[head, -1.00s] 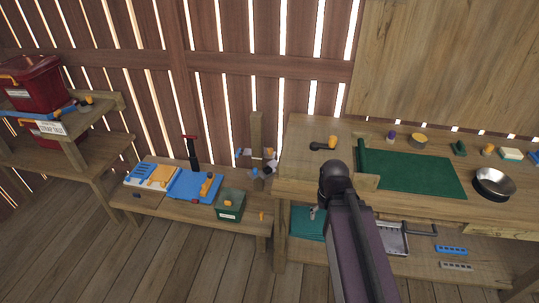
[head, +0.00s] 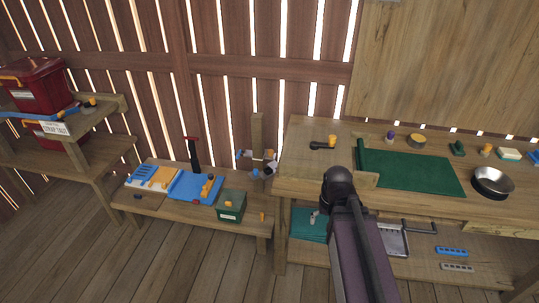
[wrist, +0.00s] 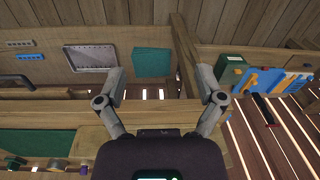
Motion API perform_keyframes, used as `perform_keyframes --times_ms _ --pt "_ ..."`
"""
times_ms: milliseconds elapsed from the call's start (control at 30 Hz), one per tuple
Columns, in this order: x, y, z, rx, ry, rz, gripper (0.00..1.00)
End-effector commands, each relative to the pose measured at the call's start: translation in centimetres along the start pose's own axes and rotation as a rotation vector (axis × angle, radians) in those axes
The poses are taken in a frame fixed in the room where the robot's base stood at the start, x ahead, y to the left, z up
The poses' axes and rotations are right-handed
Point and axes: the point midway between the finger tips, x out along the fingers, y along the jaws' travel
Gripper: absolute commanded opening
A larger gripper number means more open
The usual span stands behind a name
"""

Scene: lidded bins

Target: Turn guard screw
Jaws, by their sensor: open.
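I cannot pick out a guard screw with certainty in either view. A wooden post (head: 257,135) between the two benches carries small blue, white and dark parts, too small to tell apart. A black piece with an orange knob (head: 332,140) lies on the right bench's left end. My gripper (wrist: 161,80) is open and empty in the wrist view, its two fingers spread wide over the gap beside a wooden upright.
The right bench (head: 305,168) holds a green mat (head: 415,174) and a metal bowl (head: 492,182). A metal tray (head: 393,240) lies on its lower shelf. The low left bench holds a green box (head: 230,206) and a blue board (head: 190,188). Red bins (head: 38,90) stand far left. The floor in front is clear.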

Motion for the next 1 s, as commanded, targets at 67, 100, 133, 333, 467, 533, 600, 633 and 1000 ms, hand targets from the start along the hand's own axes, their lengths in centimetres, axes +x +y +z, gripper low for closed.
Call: perform_keyframes --times_ms 67,100,133,333,467,533,600,633,1000 --pt "1.0 -0.1 -0.4 0.025 0.002 -0.016 0.87" --pt "1.3 -0.2 -0.5 0.039 0.003 -0.025 0.87" --pt "1.5 -0.3 -0.6 0.049 0.004 -0.031 0.87" --pt "4.1 -0.8 -1.7 0.154 0.008 -0.096 0.87" --pt "6.3 -1.3 -2.7 0.252 0.008 -0.159 0.87" --pt "7.4 -1.6 -3.3 0.310 0.005 -0.195 0.87" --pt "8.5 -1.9 -3.8 0.368 0.000 -0.231 0.87" --pt "9.0 -2.0 -4.1 0.393 -0.002 -0.246 0.87" --pt "14.2 -3.1 -7.3 0.697 -0.055 -0.438 0.87"
